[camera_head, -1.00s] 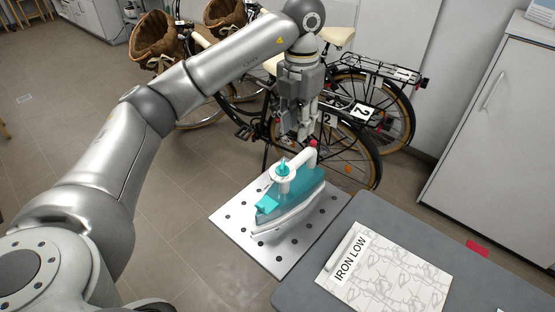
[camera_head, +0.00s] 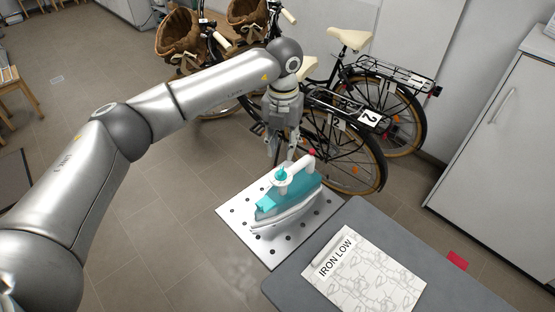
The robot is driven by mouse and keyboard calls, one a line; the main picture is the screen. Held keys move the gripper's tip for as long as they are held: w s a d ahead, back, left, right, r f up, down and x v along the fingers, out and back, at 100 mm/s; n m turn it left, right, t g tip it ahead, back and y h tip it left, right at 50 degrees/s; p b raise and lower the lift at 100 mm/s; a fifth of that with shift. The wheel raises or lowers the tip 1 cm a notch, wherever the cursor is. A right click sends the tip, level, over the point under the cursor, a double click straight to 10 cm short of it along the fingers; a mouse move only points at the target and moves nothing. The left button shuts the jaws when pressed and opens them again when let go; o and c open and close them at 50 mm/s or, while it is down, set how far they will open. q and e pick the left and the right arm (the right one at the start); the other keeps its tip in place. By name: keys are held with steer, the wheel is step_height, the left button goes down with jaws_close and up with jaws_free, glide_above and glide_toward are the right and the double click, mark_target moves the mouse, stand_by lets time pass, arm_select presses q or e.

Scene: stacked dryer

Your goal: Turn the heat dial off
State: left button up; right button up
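A teal and white iron (camera_head: 290,208) rests on a white perforated plate (camera_head: 236,220) joined to the end of a grey ironing board (camera_head: 360,213). A small teal knob (camera_head: 281,174) stands on the white part at the iron's near-left end. A red piece (camera_head: 311,153) sits at the far end of its white handle. I cannot tell for sure which of these is the heat dial. My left gripper (camera_head: 283,152) points down just behind and above the iron's handle. Its fingers look spread, with nothing visible between them. My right gripper is not in view.
A sheet marked IRON LOW (camera_head: 365,275) lies on the board. Two bicycles stand close behind the gripper; the nearer one's rear wheel (camera_head: 372,150) is beside the plate. A white cabinet (camera_head: 500,150) stands at the right. Floor at the left is mostly clear.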

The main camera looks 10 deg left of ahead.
mark_target(282, 167)
arm_select(q)
step_height(282, 167, down, 6)
steer(key=shift+s+d+r+p, duration=0.1)
steer(key=shift+r+p, duration=0.05)
steer(key=shift+p, duration=0.75)
steer(key=shift+f, duration=0.75)
jaws_close()
